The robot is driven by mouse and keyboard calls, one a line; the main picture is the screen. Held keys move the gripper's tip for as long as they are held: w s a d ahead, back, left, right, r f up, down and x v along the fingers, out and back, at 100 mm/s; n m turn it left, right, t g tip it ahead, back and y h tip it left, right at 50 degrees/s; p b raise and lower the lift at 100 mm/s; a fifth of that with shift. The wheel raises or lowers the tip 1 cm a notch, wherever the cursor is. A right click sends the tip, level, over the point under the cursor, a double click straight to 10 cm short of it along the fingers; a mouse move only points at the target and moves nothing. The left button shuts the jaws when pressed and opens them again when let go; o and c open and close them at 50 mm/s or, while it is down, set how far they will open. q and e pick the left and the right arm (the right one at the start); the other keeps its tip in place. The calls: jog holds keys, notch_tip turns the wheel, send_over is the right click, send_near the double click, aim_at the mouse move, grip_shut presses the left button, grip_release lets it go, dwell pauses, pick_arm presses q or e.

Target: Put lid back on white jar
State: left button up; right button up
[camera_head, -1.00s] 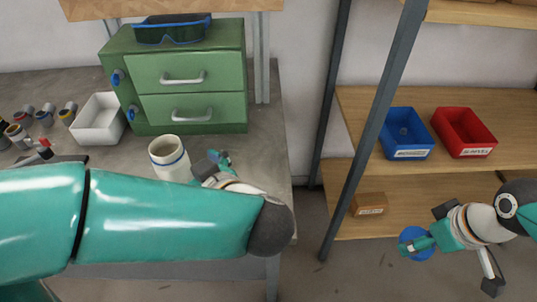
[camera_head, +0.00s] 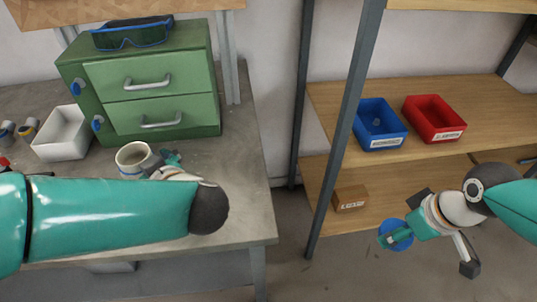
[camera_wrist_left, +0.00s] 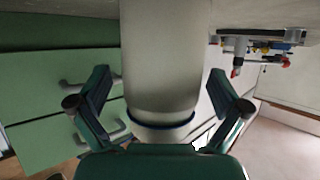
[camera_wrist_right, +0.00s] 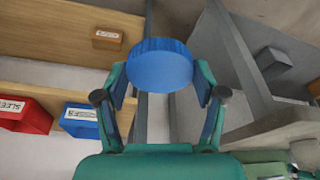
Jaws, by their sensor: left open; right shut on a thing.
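The white jar (camera_head: 133,160) with a blue stripe stands open on the workbench, partly hidden behind my left arm. In the left wrist view the jar (camera_wrist_left: 160,70) appears upside down between the spread fingers of my left gripper (camera_wrist_left: 160,105). That gripper (camera_head: 170,162) is open at the jar's right side in the head view. My right gripper (camera_head: 402,235) is shut on the round blue lid (camera_head: 388,230) and holds it in the air in front of the shelf. The lid (camera_wrist_right: 160,63) shows between the fingertips in the right wrist view.
A green drawer cabinet (camera_head: 150,95) with goggles on top and a white bin (camera_head: 62,140) stand behind the jar. A shelf post (camera_head: 345,125) rises between the bench and my right gripper. The shelf holds a blue bin (camera_head: 378,125), a red bin (camera_head: 434,118) and a small brown box (camera_head: 350,198).

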pick_arm(q)
jog(key=shift+w+a+f, duration=0.1)
jog(key=shift+w+a, duration=0.05)
jog(key=shift+a, duration=0.05)
jog(key=shift+c, duration=0.3)
jog(key=c, duration=1.4)
pick_arm(e)
jog(key=shift+r, duration=0.1)
